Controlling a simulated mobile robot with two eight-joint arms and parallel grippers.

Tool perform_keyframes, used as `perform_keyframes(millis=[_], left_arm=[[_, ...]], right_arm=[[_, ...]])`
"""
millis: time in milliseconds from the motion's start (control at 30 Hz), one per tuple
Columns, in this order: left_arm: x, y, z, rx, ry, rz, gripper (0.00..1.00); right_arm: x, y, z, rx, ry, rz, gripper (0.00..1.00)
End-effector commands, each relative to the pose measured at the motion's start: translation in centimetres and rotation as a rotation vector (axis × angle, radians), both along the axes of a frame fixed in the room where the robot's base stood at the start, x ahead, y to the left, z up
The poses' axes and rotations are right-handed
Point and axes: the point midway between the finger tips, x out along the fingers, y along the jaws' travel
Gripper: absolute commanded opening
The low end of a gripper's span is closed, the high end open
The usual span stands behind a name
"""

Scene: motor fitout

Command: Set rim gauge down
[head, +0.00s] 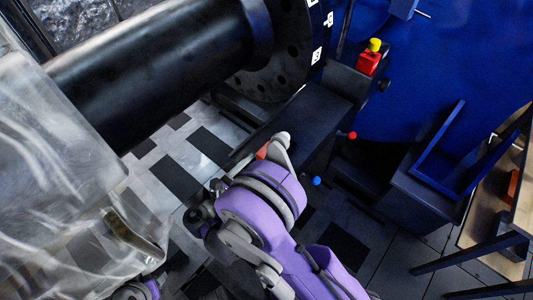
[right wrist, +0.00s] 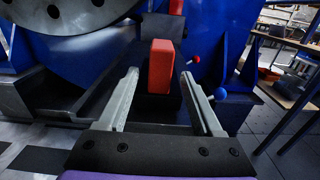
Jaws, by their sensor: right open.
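A red-orange block (right wrist: 161,66), which I take to be the rim gauge, stands upright on a dark ledge in the right wrist view. In the head view only a small orange-red part (head: 262,151) shows beside my fingers. My right gripper (right wrist: 160,74) is open, with one finger to each side of the block and a visible gap on both sides. In the head view the right gripper (head: 268,147) is over the dark ledge below the flange, partly hidden by its own wrist.
A large black cylinder with a bolted flange (head: 270,85) is above and left of the gripper. A red box with a yellow button (head: 369,60) stands behind. Red (head: 352,135) and blue (head: 316,181) ball knobs are close by on the right. A wooden-topped table (head: 490,215) stands far right.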

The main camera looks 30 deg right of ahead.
Motion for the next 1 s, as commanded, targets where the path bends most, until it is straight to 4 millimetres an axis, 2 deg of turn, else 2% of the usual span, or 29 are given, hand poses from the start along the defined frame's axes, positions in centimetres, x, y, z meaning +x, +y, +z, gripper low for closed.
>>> perform_keyframes(millis=[100, 300, 1000], left_arm=[[0.0, 0.0, 0.3, 0.000, -0.001, 0.000, 0.50], [-0.1, 0.0, 0.5, 0.000, -0.002, 0.000, 0.50], [-0.1, 0.0, 0.5, 0.000, -0.002, 0.000, 0.50]], right_arm=[[-0.8, 2.2, 0.1, 0.001, -0.001, 0.004, 0.67], [-1.6, 3.9, 0.0, 0.000, -0.001, 0.000, 0.67], [-1.7, 4.1, 0.0, 0.000, 0.000, 0.000, 0.67]])
